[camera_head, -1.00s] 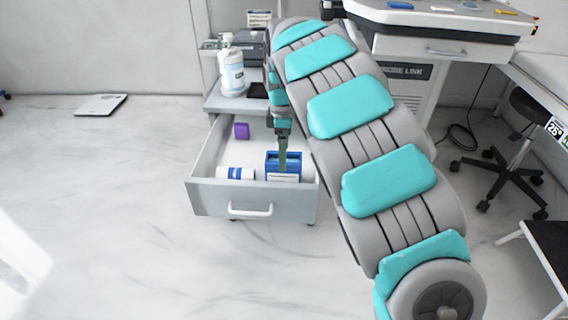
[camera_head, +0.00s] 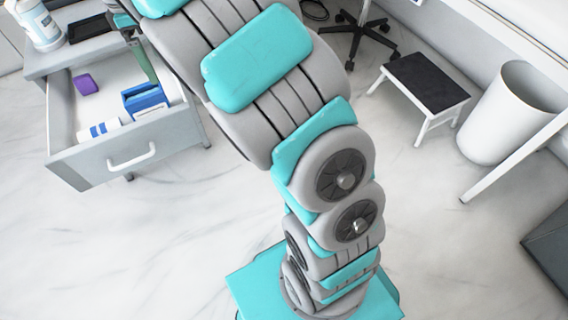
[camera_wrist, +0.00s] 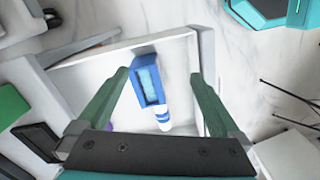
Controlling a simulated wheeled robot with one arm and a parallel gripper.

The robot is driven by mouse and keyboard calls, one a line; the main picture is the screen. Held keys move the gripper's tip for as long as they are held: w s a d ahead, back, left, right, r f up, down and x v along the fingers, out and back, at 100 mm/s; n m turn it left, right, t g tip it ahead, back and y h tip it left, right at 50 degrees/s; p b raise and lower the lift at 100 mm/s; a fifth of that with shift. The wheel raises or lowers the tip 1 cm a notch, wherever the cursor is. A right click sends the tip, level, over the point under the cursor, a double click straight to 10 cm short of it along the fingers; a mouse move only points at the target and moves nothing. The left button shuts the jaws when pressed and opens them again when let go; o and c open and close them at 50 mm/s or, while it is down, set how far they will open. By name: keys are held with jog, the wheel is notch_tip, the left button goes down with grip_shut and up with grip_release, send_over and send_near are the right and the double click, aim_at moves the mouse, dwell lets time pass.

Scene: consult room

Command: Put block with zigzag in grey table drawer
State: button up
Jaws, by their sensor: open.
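The grey table drawer (camera_head: 172,144) is pulled open at the left in the head view; its white inside also shows in the wrist view (camera_wrist: 92,72). A small purple block (camera_head: 86,84) lies at its back left; I cannot make out a zigzag on it. My gripper (camera_wrist: 159,75) is open over the drawer, with its green fingers apart and nothing held between them. A blue box (camera_head: 146,101) is in the drawer below the gripper; it also shows between the fingers in the wrist view (camera_wrist: 149,80). No zigzag pattern is readable on any object.
A white cylinder with blue bands (camera_head: 98,131) lies in the drawer beside the blue box. A white bottle (camera_head: 40,24) and a dark flat item (camera_head: 90,28) sit on the tabletop. A step stool (camera_head: 424,85) and white bin (camera_head: 510,115) stand right. Floor before the drawer is clear.

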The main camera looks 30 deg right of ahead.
jog(key=s+d+m, duration=0.4)
jog(key=s+d, duration=0.1)
jog(key=s, duration=0.3)
jog(key=s+d+m, duration=0.4)
jog(key=s, duration=0.4)
jog(key=s+d+f+m+g, duration=0.1)
jog(key=s+f+m, duration=0.2)
jog(key=s, duration=0.7)
jog(key=s+d+f+m, duration=0.1)
jog(key=s+f+m, duration=0.2)
jog(key=s, duration=0.8)
jog(key=shift+d+f+g, duration=0.4)
jog(key=shift+f, duration=0.25)
